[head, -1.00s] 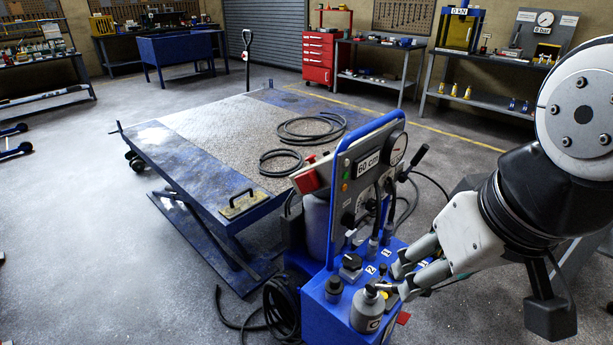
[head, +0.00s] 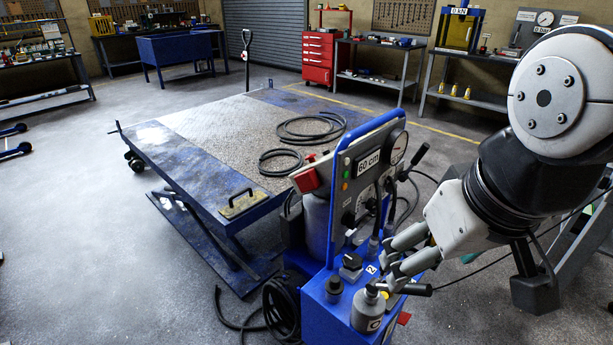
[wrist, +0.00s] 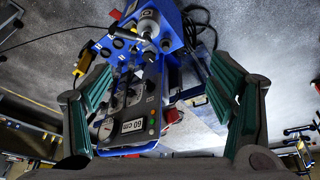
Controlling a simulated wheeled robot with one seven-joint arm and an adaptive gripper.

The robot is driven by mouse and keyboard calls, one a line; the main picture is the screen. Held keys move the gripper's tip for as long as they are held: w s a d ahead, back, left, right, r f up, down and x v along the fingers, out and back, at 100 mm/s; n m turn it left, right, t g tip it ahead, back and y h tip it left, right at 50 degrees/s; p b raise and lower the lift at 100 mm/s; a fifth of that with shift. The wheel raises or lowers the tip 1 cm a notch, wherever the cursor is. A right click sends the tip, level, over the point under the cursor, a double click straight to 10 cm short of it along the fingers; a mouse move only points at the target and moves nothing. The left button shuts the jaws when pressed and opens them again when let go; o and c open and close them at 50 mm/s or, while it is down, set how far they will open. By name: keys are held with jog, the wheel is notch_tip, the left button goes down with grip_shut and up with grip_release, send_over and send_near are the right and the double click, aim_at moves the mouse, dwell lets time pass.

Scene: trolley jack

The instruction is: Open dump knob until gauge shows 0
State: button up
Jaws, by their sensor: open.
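A blue hydraulic unit (head: 318,312) stands at the front, with an upright panel and a "60 cm" display (head: 367,162). A round gauge (head: 398,147) sits at the panel's upper right; its reading is too small to tell. On the unit's top are black knobs (head: 351,262), a grey cylinder (head: 366,312) and a black-gripped lever (head: 416,289). I cannot tell which is the dump knob. My gripper (head: 391,266) is open and empty, over the top's right side near the lever. In the wrist view, the cylinder (wrist: 148,24) and the panel display (wrist: 133,126) show between the fingers.
A blue lift table (head: 235,160) with coiled hoses and a handled plate (head: 243,204) stands left of the unit. Black cables (head: 280,310) lie at the unit's left foot. Benches and a red tool cabinet (head: 325,58) line the back wall. The left floor is mostly clear.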

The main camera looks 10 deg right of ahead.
jog(key=w+d+f+n+b, duration=0.15)
jog(key=w+f+b, duration=0.35)
jog(key=w, duration=0.5)
jog(key=n+y+b, duration=0.3)
jog(key=n+b, duration=0.3)
jog(key=b, duration=0.3)
send_over(354, 260)
jog(key=s+d, duration=0.3)
jog(key=s, duration=0.1)
notch_tip(354, 260, down, 28)
jog(key=shift+g, duration=0.3)
jog(key=b+x, duration=0.3)
jog(key=x, duration=0.9)
jog(key=shift+d+f+b, duration=0.1)
jog(key=shift+f+b, duration=0.15)
jog(key=shift+b, duration=0.15)
jog(key=c, duration=1.1)
